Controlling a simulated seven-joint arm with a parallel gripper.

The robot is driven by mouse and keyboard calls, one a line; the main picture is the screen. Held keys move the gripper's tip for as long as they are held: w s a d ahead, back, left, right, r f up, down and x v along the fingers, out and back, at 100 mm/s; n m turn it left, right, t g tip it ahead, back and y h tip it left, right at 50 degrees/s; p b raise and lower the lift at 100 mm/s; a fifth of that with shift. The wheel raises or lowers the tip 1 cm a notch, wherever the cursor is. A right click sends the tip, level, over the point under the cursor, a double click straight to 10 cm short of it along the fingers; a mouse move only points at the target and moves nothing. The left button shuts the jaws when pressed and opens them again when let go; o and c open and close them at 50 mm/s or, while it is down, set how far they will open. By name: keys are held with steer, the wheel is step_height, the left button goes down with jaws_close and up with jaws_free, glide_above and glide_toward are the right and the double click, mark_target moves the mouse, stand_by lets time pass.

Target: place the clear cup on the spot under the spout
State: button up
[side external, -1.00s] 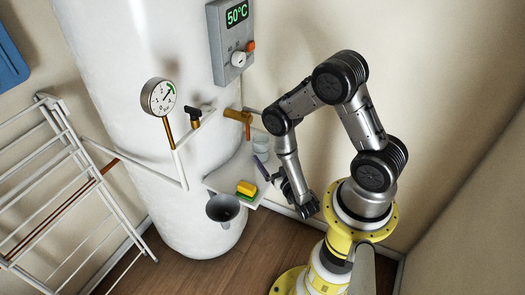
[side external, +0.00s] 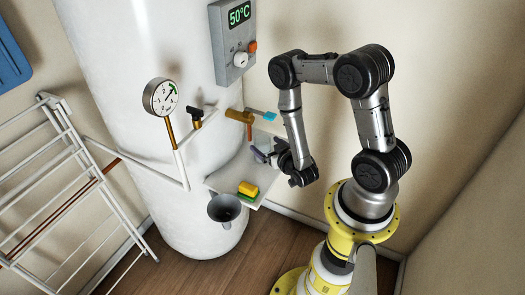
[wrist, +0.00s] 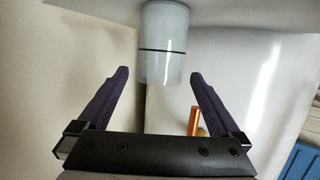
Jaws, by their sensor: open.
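The clear cup (wrist: 164,42) shows at the top middle of the wrist view, with a dark line around it. It appears upside down there, against the pale shelf surface. My gripper (wrist: 159,77) is open and empty, its two purple fingers apart and pointing toward the cup, which shows between and beyond their tips. In the side view my gripper (side external: 263,155) is over the right part of the white shelf (side external: 228,178) and hides most or all of the cup. The brass spout (side external: 238,116) sticks out from the white tank above the shelf. I cannot make out the spot under it.
A yellow and green sponge (side external: 248,190) lies at the shelf's front edge. A turquoise lever (side external: 269,116) is right of the spout. A gauge (side external: 160,97) and pipes are left. A drying rack (side external: 75,180) stands far left.

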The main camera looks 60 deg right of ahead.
mark_target(259, 139)
steer(key=x, duration=0.6)
steer(key=shift+w+d+f, duration=0.1)
steer(key=shift+w, duration=0.05)
steer(key=c, duration=1.5)
